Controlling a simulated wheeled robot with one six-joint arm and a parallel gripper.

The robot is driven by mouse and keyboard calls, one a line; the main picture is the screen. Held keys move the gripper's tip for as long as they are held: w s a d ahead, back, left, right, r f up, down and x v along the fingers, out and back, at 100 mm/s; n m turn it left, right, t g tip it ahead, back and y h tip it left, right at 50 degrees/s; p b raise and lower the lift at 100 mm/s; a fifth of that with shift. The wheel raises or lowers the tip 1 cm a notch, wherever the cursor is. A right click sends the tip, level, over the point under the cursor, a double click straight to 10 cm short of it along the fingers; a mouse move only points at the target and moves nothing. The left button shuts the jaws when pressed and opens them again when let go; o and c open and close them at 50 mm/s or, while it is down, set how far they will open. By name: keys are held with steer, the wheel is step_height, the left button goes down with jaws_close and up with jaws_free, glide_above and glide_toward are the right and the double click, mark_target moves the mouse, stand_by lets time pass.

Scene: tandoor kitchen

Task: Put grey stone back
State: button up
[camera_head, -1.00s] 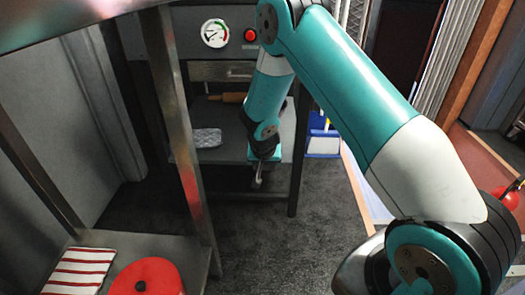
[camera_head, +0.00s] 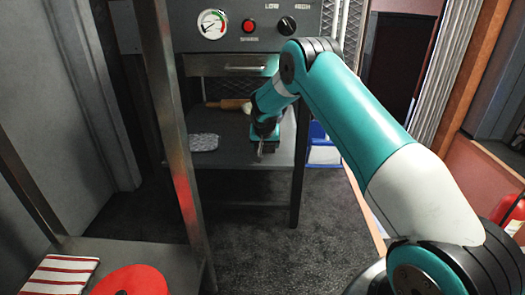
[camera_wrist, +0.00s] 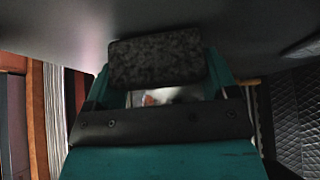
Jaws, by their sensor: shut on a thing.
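My gripper (camera_head: 260,153) is over the lower shelf (camera_head: 235,156) of the dark oven-like unit, under its handled front. In the wrist view my gripper (camera_wrist: 160,75) is shut on a dark grey speckled block, the grey stone (camera_wrist: 156,58). The stone sits between the two fingertips. I cannot make out the stone clearly in the head view. Whether it touches any surface cannot be told.
A grey quilted pad (camera_head: 204,142) lies on the shelf left of my gripper, with a rolling pin (camera_head: 228,104) behind. A metal post (camera_head: 178,150) stands at left. A blue and white bin (camera_head: 322,148) stands right of the unit. A red lid (camera_head: 130,281) and striped cloth (camera_head: 58,274) lie front left.

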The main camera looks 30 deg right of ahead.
steer(key=shift+f, duration=0.15)
steer(key=shift+f, duration=0.1)
steer(key=o, duration=0.8)
steer(key=p+v, duration=0.6)
steer(key=v, duration=0.6)
steer(key=s+a+r+n+g+y, duration=0.1)
steer(key=s+a+r+n+y, duration=0.2)
steer(key=s+a+r, duration=0.5)
steer(key=s+a+r+n+g+y, duration=0.1)
steer(key=s+a+r+n+y, duration=0.15)
steer(key=s+a+r, duration=0.45)
steer(key=s+a+r+n+g+y, duration=0.1)
steer(key=s+a+n, duration=0.3)
steer(key=s, duration=0.8)
steer(key=s+a+r+n+g+y, duration=0.1)
steer(key=s+a+n, duration=0.3)
steer(key=s, duration=0.9)
steer(key=a+g, duration=0.1)
steer(key=a, duration=0.2)
steer(key=shift+s+a+r, duration=0.2)
steer(key=shift+s+a, duration=0.1)
steer(key=shift+a, duration=0.1)
